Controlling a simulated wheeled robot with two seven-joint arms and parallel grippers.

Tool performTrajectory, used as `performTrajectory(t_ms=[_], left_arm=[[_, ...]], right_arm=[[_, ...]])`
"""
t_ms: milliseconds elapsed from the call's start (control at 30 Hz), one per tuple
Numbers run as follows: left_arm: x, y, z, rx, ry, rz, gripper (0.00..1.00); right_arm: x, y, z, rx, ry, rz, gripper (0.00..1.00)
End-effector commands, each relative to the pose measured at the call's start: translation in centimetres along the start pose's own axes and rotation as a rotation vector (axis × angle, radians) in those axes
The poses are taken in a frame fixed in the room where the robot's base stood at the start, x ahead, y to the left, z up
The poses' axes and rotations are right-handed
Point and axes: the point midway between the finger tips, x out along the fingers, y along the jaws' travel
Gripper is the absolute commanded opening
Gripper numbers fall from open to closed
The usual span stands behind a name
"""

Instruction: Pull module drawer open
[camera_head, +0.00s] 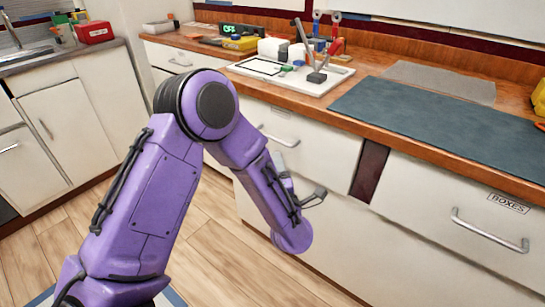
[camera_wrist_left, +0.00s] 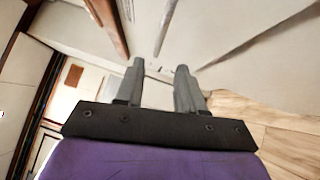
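My left gripper (camera_head: 299,182) is in front of the white drawer fronts, below the worktop edge. Its two grey fingers are apart with nothing between them, as the left wrist view (camera_wrist_left: 160,66) shows. A white drawer (camera_head: 325,150) with a metal bar handle (camera_head: 278,136) is just above and behind the gripper; it looks shut. Another shut drawer (camera_head: 420,205), at the right, has a metal handle (camera_head: 490,232) and a "BOXES" label. I cannot read "module" anywhere. My right gripper is not in view.
The wooden worktop (camera_head: 375,68) carries a white tray (camera_head: 335,76) with tools and a dark mat (camera_head: 440,118). White cabinets and a sink (camera_head: 27,54) are at the left. The wooden floor (camera_head: 215,245) in front of the drawers is clear around my arm.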

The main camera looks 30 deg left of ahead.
Motion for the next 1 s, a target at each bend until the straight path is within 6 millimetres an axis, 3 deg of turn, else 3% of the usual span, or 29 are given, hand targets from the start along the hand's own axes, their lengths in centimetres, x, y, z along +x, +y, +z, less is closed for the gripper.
performTrajectory(t_ms=[400, 567, 800, 933, 1000], left_arm=[[8.4, 0.2, -0.1, 0.005, 0.003, -0.002, 0.38], [9.8, 0.1, -0.1, 0.008, 0.0, -0.003, 0.38], [9.9, 0.1, -0.1, 0.009, -0.001, -0.003, 0.38], [9.9, 0.1, -0.1, 0.009, -0.001, -0.003, 0.0], [9.9, 0.1, -0.1, 0.009, -0.001, -0.003, 0.0]], right_arm=[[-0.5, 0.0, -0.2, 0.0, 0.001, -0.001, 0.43], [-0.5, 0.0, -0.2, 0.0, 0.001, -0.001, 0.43], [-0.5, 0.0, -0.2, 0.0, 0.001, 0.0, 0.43], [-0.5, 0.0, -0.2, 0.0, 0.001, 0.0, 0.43], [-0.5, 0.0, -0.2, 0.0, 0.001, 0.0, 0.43]])
